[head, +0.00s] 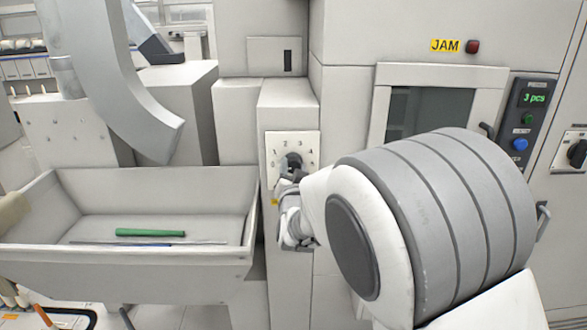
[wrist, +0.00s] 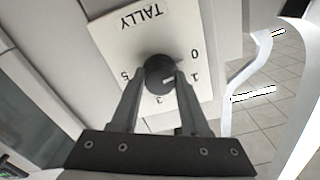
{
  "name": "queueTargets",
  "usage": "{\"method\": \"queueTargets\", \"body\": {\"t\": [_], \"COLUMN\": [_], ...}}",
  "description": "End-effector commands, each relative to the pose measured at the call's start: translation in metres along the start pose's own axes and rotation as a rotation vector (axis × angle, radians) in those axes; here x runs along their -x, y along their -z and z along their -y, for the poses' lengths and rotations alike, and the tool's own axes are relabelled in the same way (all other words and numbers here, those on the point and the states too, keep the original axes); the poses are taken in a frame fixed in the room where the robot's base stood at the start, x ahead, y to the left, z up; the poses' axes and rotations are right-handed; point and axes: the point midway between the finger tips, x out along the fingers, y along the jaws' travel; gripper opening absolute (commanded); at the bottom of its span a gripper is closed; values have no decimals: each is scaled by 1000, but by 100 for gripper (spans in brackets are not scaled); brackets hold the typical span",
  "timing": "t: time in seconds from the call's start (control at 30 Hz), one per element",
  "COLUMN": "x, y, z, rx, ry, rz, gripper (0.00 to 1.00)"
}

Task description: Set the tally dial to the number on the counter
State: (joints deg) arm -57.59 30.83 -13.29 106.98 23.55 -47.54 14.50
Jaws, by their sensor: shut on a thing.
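The tally dial plate (head: 308,141) is a white square with printed numbers on a grey column in the head view. In the wrist view the plate (wrist: 120,35) reads TALLY. The black dial knob (wrist: 157,70) sits between the fingers of my gripper (wrist: 161,76), which is shut on it. The 0, 1, 3 and 5 show there; the fingers hide other numbers. In the head view my gripper (head: 288,174) partly covers the knob (head: 294,160). The counter (head: 534,98) reads 3 pcs in green.
A grey tray (head: 210,262) with a green rod (head: 150,233) is left of the column. A curved grey chute (head: 115,85) hangs above it. A JAM label (head: 445,46) with a red lamp (head: 473,47) is at the upper right. A blue button (head: 519,144) sits below the counter.

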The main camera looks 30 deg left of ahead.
Motion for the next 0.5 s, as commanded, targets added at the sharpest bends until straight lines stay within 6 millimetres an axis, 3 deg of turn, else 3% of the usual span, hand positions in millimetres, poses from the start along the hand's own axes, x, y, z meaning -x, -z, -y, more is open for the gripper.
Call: {"method": "queueTargets", "body": {"t": [0.27,0.5], "x": [0,0], "y": [-3,-6], "z": [-2,-4], "rx": [-62,-223], "ry": [0,1], "rz": [-2,-4], "gripper": [0,0]}}
